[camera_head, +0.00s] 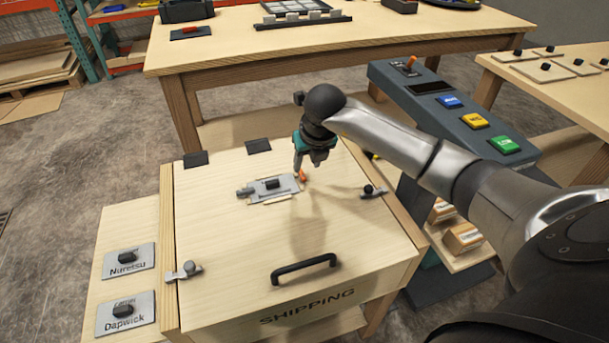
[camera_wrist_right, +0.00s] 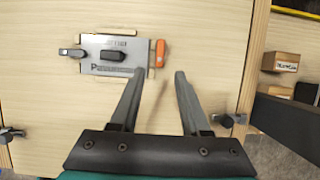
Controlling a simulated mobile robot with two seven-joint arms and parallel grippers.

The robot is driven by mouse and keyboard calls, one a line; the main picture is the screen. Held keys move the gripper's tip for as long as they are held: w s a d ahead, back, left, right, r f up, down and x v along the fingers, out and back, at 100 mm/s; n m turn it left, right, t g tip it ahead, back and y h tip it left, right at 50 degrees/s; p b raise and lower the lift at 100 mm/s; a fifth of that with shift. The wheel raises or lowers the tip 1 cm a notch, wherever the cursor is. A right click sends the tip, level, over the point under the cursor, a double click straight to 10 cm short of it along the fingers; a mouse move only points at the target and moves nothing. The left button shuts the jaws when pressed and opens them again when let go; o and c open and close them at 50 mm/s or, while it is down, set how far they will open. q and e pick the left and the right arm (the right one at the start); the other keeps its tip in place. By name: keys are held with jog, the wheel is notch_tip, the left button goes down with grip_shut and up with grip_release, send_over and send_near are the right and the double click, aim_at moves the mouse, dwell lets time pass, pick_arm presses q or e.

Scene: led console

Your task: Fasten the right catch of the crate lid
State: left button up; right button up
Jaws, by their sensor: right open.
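The wooden crate lid (camera_head: 235,225) lies flat and closed, with a black handle (camera_head: 303,268) and the word SHIPPING at its front. The right catch (camera_head: 374,192), a small metal piece with a dark knob, sits at the lid's right edge; it also shows in the right wrist view (camera_wrist_right: 229,120). I cannot tell whether it is fastened. The left catch (camera_head: 184,271) is at the opposite edge. My right gripper (camera_head: 308,166) is open and empty above the lid, left of and apart from the right catch. My left gripper is not in view.
A metal plate (camera_head: 262,189) with a black knob and an orange tab (camera_wrist_right: 160,53) lies on the lid near my right gripper. Name plates (camera_head: 128,262) lie left of the crate. A button console (camera_head: 440,108) stands behind my right arm. A worktable (camera_head: 240,50) is behind.

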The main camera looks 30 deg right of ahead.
aim_at(303, 176)
jog(key=b+x, duration=0.1)
jog(key=x, duration=0.2)
jog(key=shift+f, duration=0.15)
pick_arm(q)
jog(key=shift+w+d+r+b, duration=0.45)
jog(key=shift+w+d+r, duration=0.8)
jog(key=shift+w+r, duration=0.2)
pick_arm(e)
jog(key=shift+x, duration=1.2)
jog(key=shift+w, duration=0.1)
jog(key=shift+c, duration=0.3)
grip_shut()
